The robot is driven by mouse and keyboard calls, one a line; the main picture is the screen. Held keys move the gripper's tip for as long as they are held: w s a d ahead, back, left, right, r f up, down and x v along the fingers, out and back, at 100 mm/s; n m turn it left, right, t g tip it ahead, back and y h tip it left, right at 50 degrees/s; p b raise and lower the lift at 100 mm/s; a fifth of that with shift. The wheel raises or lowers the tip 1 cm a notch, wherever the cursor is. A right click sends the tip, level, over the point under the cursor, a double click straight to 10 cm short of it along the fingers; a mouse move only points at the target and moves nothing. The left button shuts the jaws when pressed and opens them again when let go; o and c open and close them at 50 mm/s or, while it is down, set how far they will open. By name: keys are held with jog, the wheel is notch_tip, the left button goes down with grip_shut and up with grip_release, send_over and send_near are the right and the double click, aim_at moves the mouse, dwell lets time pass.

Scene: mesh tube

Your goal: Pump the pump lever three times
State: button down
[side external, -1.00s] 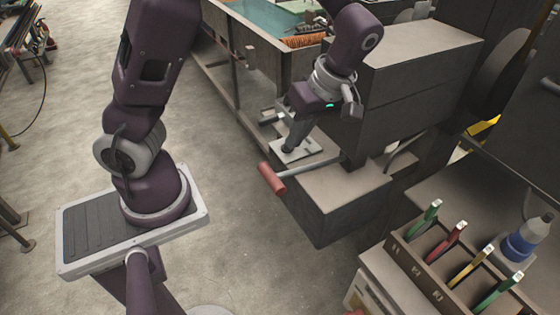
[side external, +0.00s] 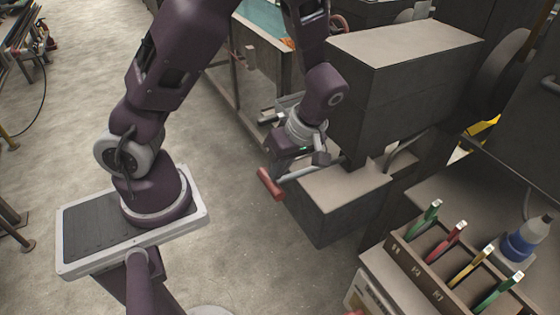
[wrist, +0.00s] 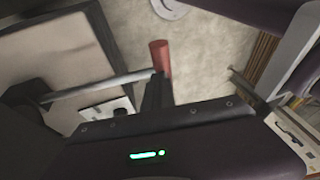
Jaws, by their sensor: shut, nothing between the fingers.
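The pump lever has a red cylindrical handle (side external: 271,184) on a grey metal rod. The rod runs to the right towards the grey block of the machine in the side external view. The red handle (wrist: 160,57) and the rod (wrist: 98,86) also show in the wrist view. My gripper (side external: 274,167) is low over the lever, close to the handle end. In the wrist view the dark fingers of my gripper (wrist: 157,84) are shut and empty. Their tips overlap the handle's lower end in the picture; I cannot tell whether they touch it.
A grey box-shaped machine (side external: 400,75) stands behind the lever, with a lower block (side external: 338,200) in front. A divided wooden tray (side external: 425,275) of coloured-handled tools and a blue-and-white bottle (side external: 522,243) are at the right. The floor (side external: 235,250) left of the lever is clear.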

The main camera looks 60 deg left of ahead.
notch_tip(320, 180, down, 9)
jog(key=s, duration=0.1)
jog(key=shift+s+f, duration=0.15)
jog(key=shift+f, duration=0.05)
jog(key=d+r, duration=0.1)
jog(key=r, duration=0.3)
jog(key=d+r, duration=0.1)
jog(key=r, duration=0.4)
jog(key=d+r, duration=0.1)
jog(key=r, duration=0.4)
jog(key=shift+s, duration=0.3)
